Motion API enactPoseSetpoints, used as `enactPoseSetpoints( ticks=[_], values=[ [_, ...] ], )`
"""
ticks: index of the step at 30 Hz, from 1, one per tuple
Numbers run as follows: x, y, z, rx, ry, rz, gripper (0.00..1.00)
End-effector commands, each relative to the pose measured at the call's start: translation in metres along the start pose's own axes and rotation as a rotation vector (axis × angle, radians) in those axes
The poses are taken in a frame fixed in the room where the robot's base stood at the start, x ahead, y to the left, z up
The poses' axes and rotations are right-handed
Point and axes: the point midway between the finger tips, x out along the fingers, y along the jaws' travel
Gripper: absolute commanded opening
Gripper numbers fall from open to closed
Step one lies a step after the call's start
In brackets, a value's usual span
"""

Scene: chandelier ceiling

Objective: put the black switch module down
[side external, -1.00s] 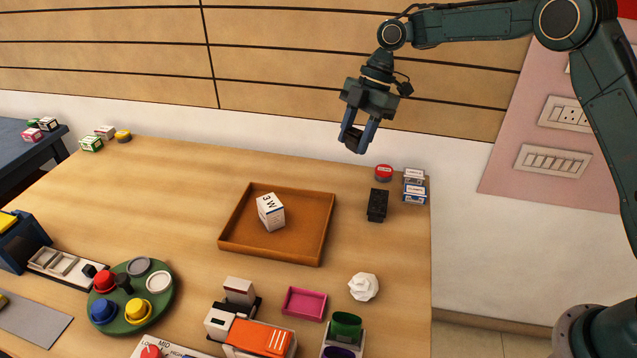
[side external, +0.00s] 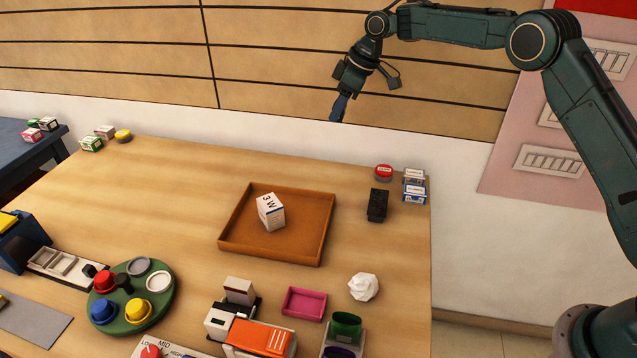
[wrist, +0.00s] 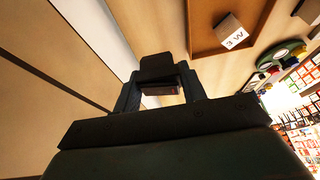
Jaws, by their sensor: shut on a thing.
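My gripper (side external: 338,107) hangs high above the back of the table, near the wall. In the wrist view my gripper (wrist: 160,88) is shut on the black switch module (wrist: 157,67), a dark block between the fingertips. The module is in the air, touching nothing else that I can see. In the side view the fingers hide most or all of it. Below and to the front is a brown tray (side external: 310,248) with a white box marked "3 W" (side external: 271,211) standing in it.
A black block (side external: 377,205), a red-topped round tin (side external: 384,172) and small blue-white boxes (side external: 415,188) stand at the back right. A white crumpled ball (side external: 363,286), a pink dish (side external: 304,303) and a green turntable (side external: 150,318) are nearer. Table left of the tray is bare.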

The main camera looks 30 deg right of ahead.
Motion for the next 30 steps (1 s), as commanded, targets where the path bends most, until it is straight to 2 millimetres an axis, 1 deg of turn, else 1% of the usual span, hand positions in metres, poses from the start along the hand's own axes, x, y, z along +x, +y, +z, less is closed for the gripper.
enactPoseSetpoints(
  ticks=[5,8,24,30],
  values=[
    [0.014,-0.001,0.006,0.0,-0.002,-0.003,0.19],
    [0.028,-0.001,0.012,0.0,-0.003,-0.003,0.19],
    [0.121,-0.001,0.051,-0.002,-0.003,-0.004,0.19],
    [0.141,-0.001,0.059,-0.003,-0.002,-0.001,0.19]
  ],
)
